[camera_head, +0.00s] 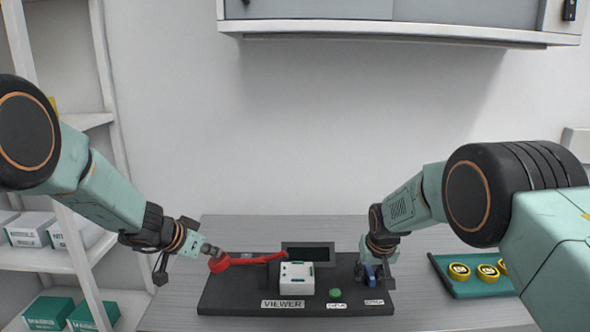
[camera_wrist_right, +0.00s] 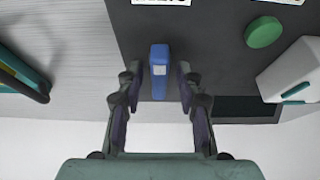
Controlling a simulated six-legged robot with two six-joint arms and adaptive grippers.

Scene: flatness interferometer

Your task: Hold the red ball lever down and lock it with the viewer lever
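The red ball lever (camera_head: 250,261) lies nearly level at the left of the dark base (camera_head: 225,298), its ball end (camera_head: 219,264) at the left. My left gripper (camera_head: 210,251) is at the ball, its tips at or against the top; whether its fingers are closed is unclear. A blue lever (camera_head: 372,273) stands at the right of the base; it also shows in the right wrist view (camera_wrist_right: 159,70). My right gripper (camera_head: 377,262) is open around it, with a gap on each side (camera_wrist_right: 159,85). I cannot tell from its small label whether this is the viewer lever.
A white block (camera_head: 297,278) sits mid-base before a dark screen (camera_head: 308,253), above a "VIEWER" label (camera_head: 283,304). A green button (camera_head: 335,293) lies between block and blue lever. A teal tray (camera_head: 470,289) with yellow round pieces is at right. Shelves (camera_head: 50,258) stand left.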

